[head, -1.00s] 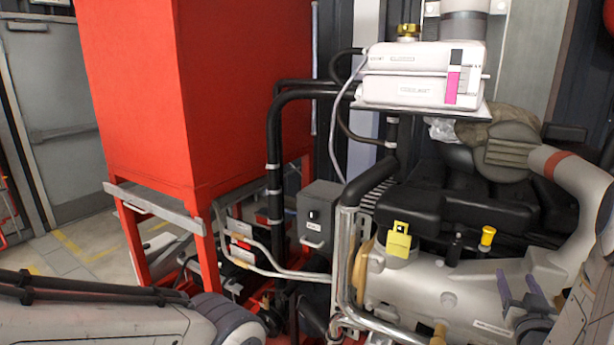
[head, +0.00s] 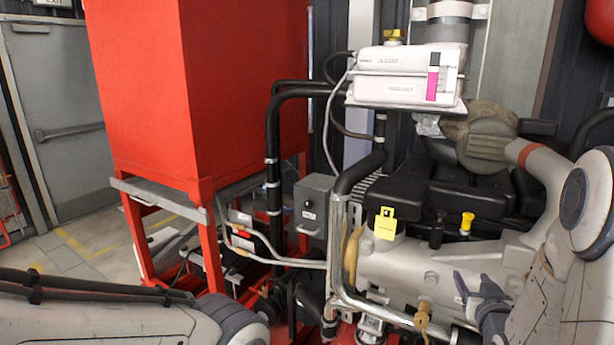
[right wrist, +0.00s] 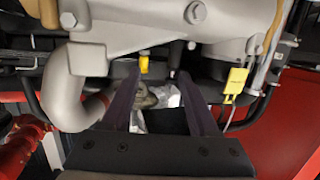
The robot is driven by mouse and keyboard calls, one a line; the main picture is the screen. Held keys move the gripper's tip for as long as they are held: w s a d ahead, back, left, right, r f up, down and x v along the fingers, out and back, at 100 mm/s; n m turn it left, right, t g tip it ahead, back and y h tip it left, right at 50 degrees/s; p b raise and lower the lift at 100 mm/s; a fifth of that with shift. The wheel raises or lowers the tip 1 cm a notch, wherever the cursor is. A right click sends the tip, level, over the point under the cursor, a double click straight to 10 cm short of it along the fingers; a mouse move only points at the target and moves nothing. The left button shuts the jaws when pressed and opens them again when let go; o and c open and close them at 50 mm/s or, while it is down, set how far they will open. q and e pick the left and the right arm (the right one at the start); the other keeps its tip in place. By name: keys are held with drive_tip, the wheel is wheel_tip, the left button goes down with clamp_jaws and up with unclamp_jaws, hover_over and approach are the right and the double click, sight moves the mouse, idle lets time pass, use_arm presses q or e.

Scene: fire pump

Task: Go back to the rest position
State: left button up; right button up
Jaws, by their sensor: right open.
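My right gripper (head: 474,282) is at the lower right of the head view, in front of the grey engine block (head: 445,275). It also shows in the right wrist view (right wrist: 155,78), where its two dark fingers stand apart with nothing held between them. A yellow-capped handle (right wrist: 144,64) appears beyond the fingers, with a gap around it; it also shows in the head view (head: 467,221). My left arm enters at the lower left of the head view, but its gripper is out of the picture.
A large red tank (head: 195,90) on a red frame stands left of the engine. A yellow tag (head: 385,223) hangs on the engine. A white coolant box (head: 408,75) sits above it. A grey control box (head: 313,205) and pipes lie between. Open floor shows at the left.

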drive_tip(key=s+a+f+n+g+y, duration=0.2)
drive_tip(key=s+a+n+g+y, duration=0.15)
drive_tip(key=a, duration=0.85)
drive_tip(key=s+a+f+n+g+y, duration=0.2)
drive_tip(key=s+a+g, duration=0.2)
drive_tip(key=a, duration=0.9)
drive_tip(key=s+a+r+n+g, duration=0.1)
drive_tip(key=s+a+n+g, duration=0.1)
drive_tip(key=s, duration=0.8)
drive_tip(key=s+a+r+n+g, duration=0.1)
drive_tip(key=s+a+g, duration=0.4)
drive_tip(key=s, duration=0.6)
drive_tip(key=shift+s+n, duration=0.15)
drive_tip(key=shift+n, duration=0.7)
drive_tip(key=shift+a+g, duration=0.1)
drive_tip(key=shift+g, duration=0.15)
